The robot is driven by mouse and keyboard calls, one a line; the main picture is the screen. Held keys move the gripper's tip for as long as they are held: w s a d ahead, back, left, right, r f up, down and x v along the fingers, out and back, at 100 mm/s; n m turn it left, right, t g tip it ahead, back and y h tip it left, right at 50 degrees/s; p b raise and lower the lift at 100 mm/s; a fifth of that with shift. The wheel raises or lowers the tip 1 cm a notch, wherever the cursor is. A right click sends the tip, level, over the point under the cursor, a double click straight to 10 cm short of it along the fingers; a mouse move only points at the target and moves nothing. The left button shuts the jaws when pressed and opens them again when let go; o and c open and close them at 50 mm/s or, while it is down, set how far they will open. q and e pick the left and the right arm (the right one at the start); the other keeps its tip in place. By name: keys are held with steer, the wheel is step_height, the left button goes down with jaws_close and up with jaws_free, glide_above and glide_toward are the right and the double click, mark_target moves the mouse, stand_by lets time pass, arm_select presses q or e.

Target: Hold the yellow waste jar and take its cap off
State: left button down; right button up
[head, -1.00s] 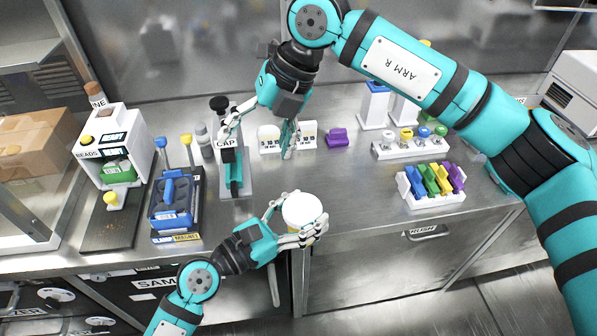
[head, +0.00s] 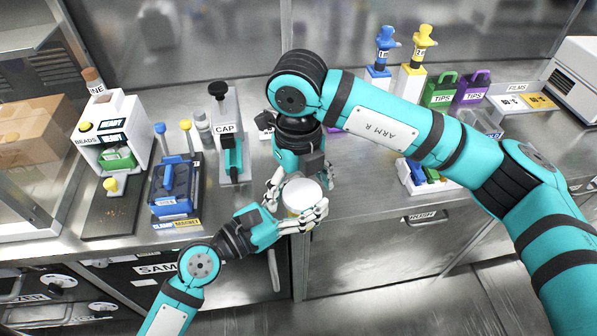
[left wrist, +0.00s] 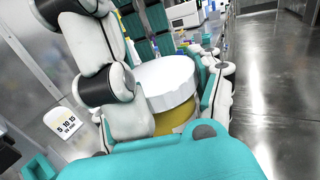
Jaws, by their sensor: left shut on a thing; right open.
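The yellow waste jar (head: 293,214) has a wide white cap (head: 302,194) on top and is upright at the counter's front edge. My left gripper (head: 296,210) is shut around the jar's body, with its fingers below the cap. The left wrist view shows the white cap (left wrist: 165,82) seated on the yellow jar (left wrist: 176,117) between the left fingers. My right gripper (head: 299,183) is open, just behind the cap, with one finger on either side. Whether it touches the cap cannot be told.
A capping stand (head: 234,140) labelled CAP stands behind and left. A blue rack (head: 174,190) and a white bead dispenser (head: 112,130) are farther left. Coloured tip boxes (head: 440,90) and pipettes (head: 385,45) stand at the back right.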

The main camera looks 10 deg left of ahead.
steer(key=shift+f, duration=0.3)
steer(key=shift+s+a, duration=0.1)
steer(key=c, duration=1.2)
steer(key=n, duration=0.3)
steer(key=shift+s+a, duration=0.1)
steer(key=shift+s, duration=0.05)
steer(key=shift+c, duration=0.2)
steer(key=o, duration=1)
steer(key=shift+o, duration=1.5)
